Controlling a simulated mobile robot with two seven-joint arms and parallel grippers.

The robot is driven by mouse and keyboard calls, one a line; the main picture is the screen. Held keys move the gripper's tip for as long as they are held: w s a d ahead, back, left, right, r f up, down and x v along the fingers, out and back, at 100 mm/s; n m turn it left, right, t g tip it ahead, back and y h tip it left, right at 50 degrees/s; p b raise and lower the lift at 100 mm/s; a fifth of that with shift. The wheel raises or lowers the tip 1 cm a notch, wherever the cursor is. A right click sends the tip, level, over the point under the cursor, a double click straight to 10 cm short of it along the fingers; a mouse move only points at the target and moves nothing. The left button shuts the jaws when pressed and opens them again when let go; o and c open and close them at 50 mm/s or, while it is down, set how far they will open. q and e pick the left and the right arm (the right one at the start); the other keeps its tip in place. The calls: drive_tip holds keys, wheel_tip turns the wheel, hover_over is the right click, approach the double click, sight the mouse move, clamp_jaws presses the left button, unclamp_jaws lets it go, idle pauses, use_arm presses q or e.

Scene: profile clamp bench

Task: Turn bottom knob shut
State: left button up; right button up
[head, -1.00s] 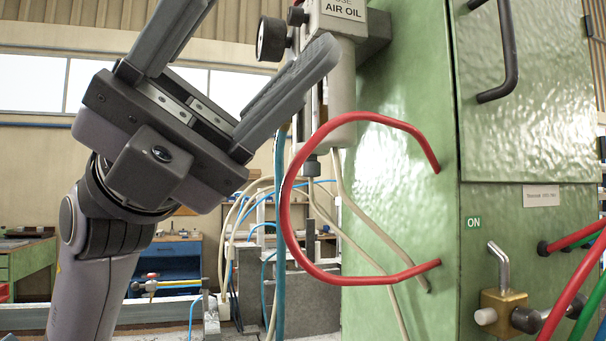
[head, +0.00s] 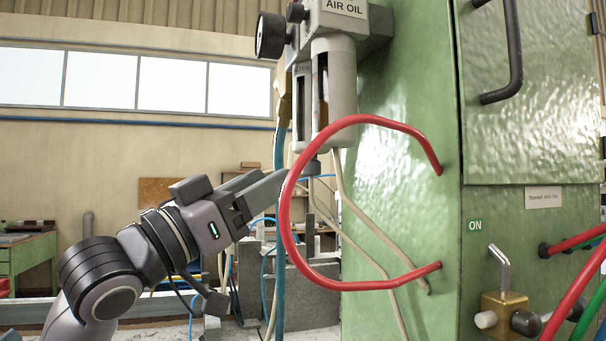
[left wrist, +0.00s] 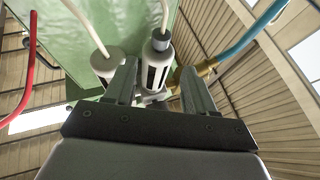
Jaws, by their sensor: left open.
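The air-oil unit (head: 335,75) hangs on the side of the green cabinet, with a grey bowl and a slimmer windowed bowl. A small dark knob (head: 312,168) sits under it, with a pale tube below. In the left wrist view, seen from below, a grey-blue knob (left wrist: 160,41) caps the windowed bowl (left wrist: 154,72). My left gripper (head: 275,184) is just below and left of the unit, pointing up and right. It is open; its fingers (left wrist: 159,68) show on either side of the windowed bowl in the wrist view. Contact cannot be told. My right gripper is not in view.
A red hose (head: 287,225) loops out from the cabinet (head: 400,180), close in front of my left fingertips. A blue hose (head: 279,240) and pale tubes hang behind. A brass valve (head: 505,308) with a bent lever is low on the right. A round gauge (head: 270,37) sits up left.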

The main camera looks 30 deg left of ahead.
sight(311, 168)
use_arm(q)
drive_tip(key=w+d+r+p, duration=0.1)
drive_tip(key=w+d+p, duration=0.1)
drive_tip(key=w, duration=0.4)
drive_tip(key=shift+w+d+r+g+p, duration=0.25)
drive_tip(key=shift+w+g+p, duration=0.1)
drive_tip(key=shift+p, duration=0.1)
clamp_jaws()
